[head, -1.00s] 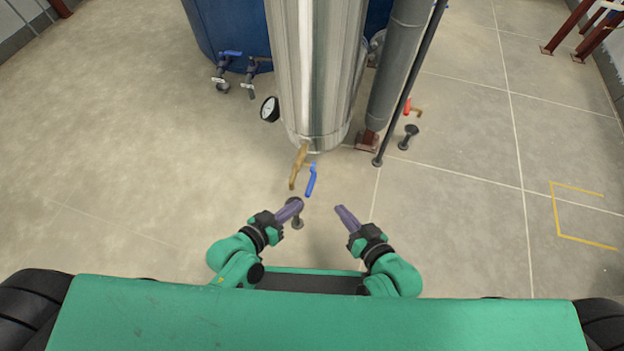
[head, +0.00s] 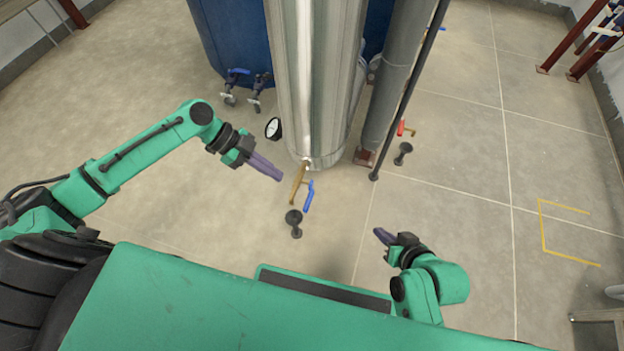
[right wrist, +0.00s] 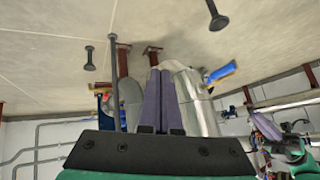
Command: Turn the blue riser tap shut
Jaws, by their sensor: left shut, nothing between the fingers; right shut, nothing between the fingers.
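A blue tap handle (head: 309,196) shows at the foot of the tall steel column (head: 318,80), beside a brass fitting (head: 298,182). It also shows in the right wrist view as a blue lever (right wrist: 221,72) right of the steel cylinder. My left gripper (head: 279,177) is shut and empty, a little left of the brass fitting and the blue handle, apart from both in the picture. My right gripper (head: 379,234) is shut and empty, right of and nearer to me than the handle. Its closed purple fingers (right wrist: 160,82) show in the right wrist view.
A dark floor post (head: 294,222) stands just below the blue handle in the head view. A round gauge (head: 273,128) is left of the column. A grey pipe (head: 390,80), a thin dark pole (head: 405,95) and a red-handled tap (head: 401,128) are to its right. Open floor lies right.

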